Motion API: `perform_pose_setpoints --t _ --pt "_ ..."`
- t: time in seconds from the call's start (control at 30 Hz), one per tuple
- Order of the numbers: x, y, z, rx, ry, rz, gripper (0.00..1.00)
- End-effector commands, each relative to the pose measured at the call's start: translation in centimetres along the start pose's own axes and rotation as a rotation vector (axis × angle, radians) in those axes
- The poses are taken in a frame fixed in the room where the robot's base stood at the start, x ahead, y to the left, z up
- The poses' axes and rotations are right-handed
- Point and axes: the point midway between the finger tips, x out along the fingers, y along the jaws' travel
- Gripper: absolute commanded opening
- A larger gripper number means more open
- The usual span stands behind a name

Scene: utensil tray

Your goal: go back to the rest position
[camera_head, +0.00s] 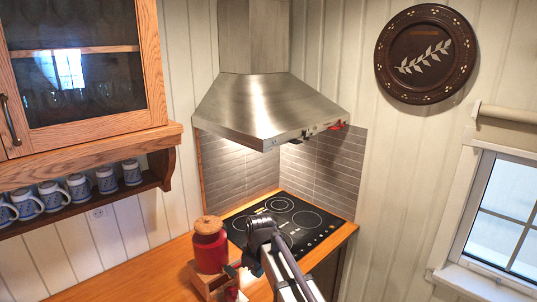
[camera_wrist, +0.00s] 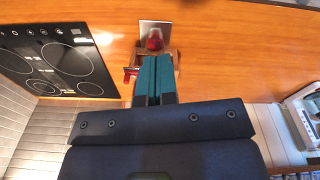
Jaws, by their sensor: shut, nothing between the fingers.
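My gripper (camera_wrist: 155,62) shows in the wrist view with its two teal fingers closed together and nothing between them. The fingers point toward the wooden counter (camera_wrist: 225,55) and cover part of a wooden tray (camera_wrist: 176,62). A red object (camera_wrist: 154,40) shows just beyond the fingertips; I cannot tell if they touch it. In the head view my arm rises at the bottom centre, in front of the cooktop, and the fingers are not clear there. The wooden tray (camera_head: 206,286) sits on the counter, partly cut off by my arm and small red items.
A red jar with a wooden lid (camera_head: 210,247) stands at the tray. The black cooktop (camera_head: 318,222) lies beside it, under a steel hood (camera_head: 262,105). A shelf of blue mugs (camera_head: 80,187) and a wooden cabinet (camera_head: 85,65) hang at left. The counter's left part is clear.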

Motion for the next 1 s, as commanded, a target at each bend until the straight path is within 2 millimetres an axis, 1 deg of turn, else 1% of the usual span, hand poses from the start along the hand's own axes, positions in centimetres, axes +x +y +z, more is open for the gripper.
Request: perform_pose_setpoints --t 0.03,0.07,0.1,0.17,0.2,0.3,0.33,0.4,0.5,0.6,1.0 --pt "3.8 -1.7 6.2 0.208 -0.021 0.000 0.00" --pt "4.8 -2.2 9.1 0.340 -0.036 0.000 0.00" --pt "6.2 -3.0 12.8 0.506 -0.052 0.002 0.00" --pt "8.5 -4.3 18.0 0.712 -0.075 0.008 0.00" --pt "9.9 -5.1 21.2 0.818 -0.086 0.014 0.00" --pt "13.0 -6.5 27.1 0.940 -0.100 0.022 0.00" --pt "13.7 -6.5 28.3 0.959 -0.100 0.024 0.00" --pt "14.5 -6.0 29.6 0.990 -0.099 0.025 0.00" --pt "14.5 -5.3 29.9 1.007 -0.099 0.026 0.00" --pt "14.1 -5.2 29.9 1.007 -0.098 0.026 0.00" --pt "14.0 -5.2 29.8 1.003 -0.098 0.026 0.00"
